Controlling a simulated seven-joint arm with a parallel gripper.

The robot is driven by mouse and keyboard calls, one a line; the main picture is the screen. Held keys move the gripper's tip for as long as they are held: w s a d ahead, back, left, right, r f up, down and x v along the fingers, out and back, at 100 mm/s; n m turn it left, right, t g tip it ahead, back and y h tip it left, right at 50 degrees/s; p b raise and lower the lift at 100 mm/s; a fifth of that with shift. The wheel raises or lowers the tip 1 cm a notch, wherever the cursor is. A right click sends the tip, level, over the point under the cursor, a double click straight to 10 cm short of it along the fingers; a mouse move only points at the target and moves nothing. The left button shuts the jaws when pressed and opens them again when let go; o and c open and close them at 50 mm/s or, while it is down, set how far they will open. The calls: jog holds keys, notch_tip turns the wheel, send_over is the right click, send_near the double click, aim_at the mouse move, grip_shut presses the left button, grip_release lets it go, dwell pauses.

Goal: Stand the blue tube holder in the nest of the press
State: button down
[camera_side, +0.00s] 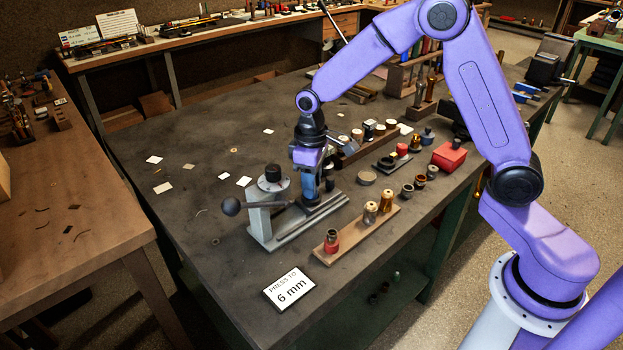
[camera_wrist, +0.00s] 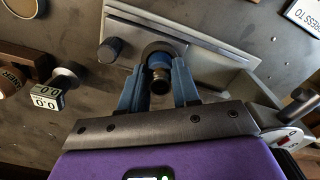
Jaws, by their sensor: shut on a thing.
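My gripper (camera_side: 311,186) points down over the base of the grey press (camera_side: 258,222) in the side view. In the wrist view its two blue fingers (camera_wrist: 159,92) are shut on the blue tube holder (camera_wrist: 165,46), with one finger on each side. A dark, round-ended tube part (camera_wrist: 160,80) shows between the fingers. The press base (camera_wrist: 205,62) lies beyond and beneath the holder. The nest is hidden by the holder and fingers, and I cannot tell whether the holder touches it. The press lever has a dark ball knob (camera_side: 230,206), left of my gripper.
A wooden strip (camera_side: 357,231) with several small brass and red parts lies right of the press. A "PRESS TO 6 mm" card (camera_side: 288,289) lies in front. A red box (camera_side: 449,155) and small pots stand farther right.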

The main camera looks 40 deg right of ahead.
jog(key=shift+f, duration=0.55)
jog(key=shift+c, duration=2.1)
grip_release()
jog(key=shift+r, duration=3.5)
